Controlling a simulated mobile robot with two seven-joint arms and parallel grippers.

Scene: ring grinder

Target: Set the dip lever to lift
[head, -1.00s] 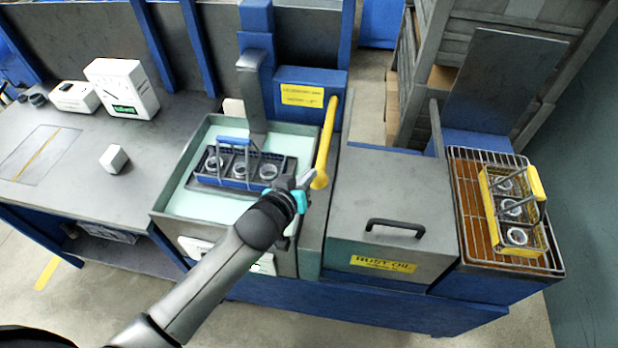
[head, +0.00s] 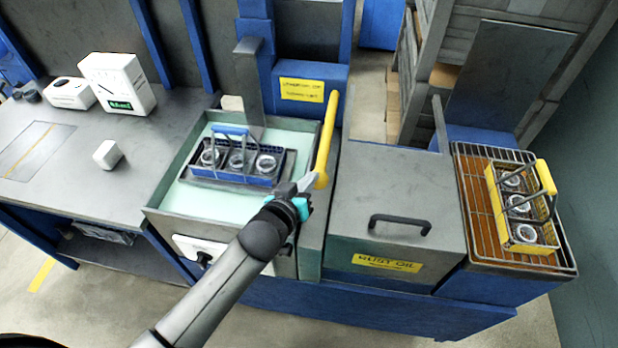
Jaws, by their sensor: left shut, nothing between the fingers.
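A long yellow lever (head: 328,130) rises beside the right edge of a green-lined tank (head: 172,195); its lower end is near my gripper. My left gripper (head: 311,183) is shut and empty, with its fingertips close to that lower end; I cannot tell whether they touch. A blue-handled basket (head: 233,177) with metal rings sits in the tank on a hanger arm (head: 248,85). A white plate with a black knob (head: 205,258) is on the tank's front, partly beside my arm. My right gripper is out of view.
A grey box labelled rust oil (head: 360,190) with a black handle stands right of the lever. Farther right, a yellow basket (head: 503,218) with rings rests on a wire rack (head: 472,200). White boxes (head: 122,82) and a small white block (head: 107,154) are on the left bench.

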